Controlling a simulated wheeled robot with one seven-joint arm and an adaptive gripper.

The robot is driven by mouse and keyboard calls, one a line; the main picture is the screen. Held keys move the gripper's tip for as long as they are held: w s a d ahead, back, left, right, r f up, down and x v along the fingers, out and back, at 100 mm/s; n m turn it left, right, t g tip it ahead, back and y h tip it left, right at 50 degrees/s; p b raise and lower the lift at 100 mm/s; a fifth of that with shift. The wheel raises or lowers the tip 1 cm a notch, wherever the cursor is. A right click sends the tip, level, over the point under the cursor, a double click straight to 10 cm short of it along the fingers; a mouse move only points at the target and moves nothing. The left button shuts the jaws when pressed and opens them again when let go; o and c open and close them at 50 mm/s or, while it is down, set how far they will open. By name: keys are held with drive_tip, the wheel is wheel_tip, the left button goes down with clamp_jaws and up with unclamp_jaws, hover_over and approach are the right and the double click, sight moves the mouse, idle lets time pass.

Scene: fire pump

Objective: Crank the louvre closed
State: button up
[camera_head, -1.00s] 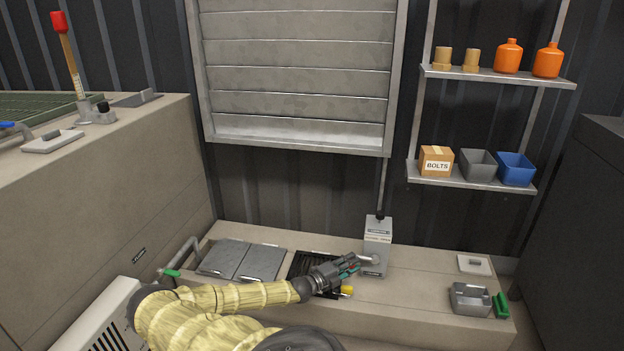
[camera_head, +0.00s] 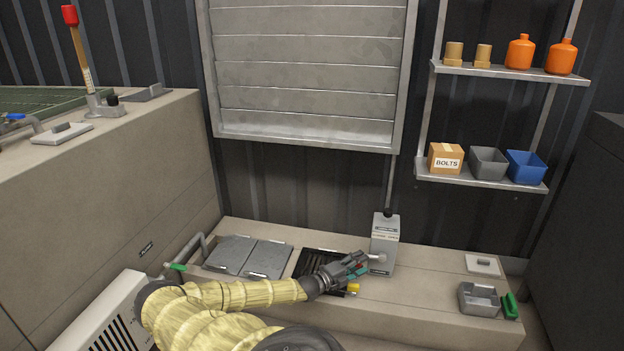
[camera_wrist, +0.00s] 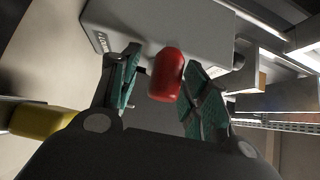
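The louvre (camera_head: 304,75) is a grey framed panel of wide slats on the wall; the slats lie nearly flat, and I cannot tell whether they are fully shut. Below its right side stands the grey crank box (camera_head: 385,238), with a rod running up towards the louvre. My gripper (camera_head: 366,264) is low at the box's front left side. In the wrist view, a red knob (camera_wrist: 166,75) lies between the teal-padded fingers of my gripper (camera_wrist: 162,66). The fingers are apart, with a gap visible at the knob's left. In the head view the gripper hides the knob.
A yellow object (camera_head: 353,288) is just beside my gripper and shows large at the wrist view's left (camera_wrist: 45,120). A dark grate (camera_head: 318,268) and grey hatches (camera_head: 250,256) are left on the ledge. A metal tray (camera_head: 478,298) is right. A shelf (camera_head: 480,180) hangs above.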

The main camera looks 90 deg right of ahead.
drive_tip(key=shift+w, duration=0.2)
drive_tip(key=shift+w+a, duration=0.25)
drive_tip(key=shift+w, duration=0.15)
drive_tip(key=v, duration=1.1)
drive_tip(key=shift+r, duration=0.1)
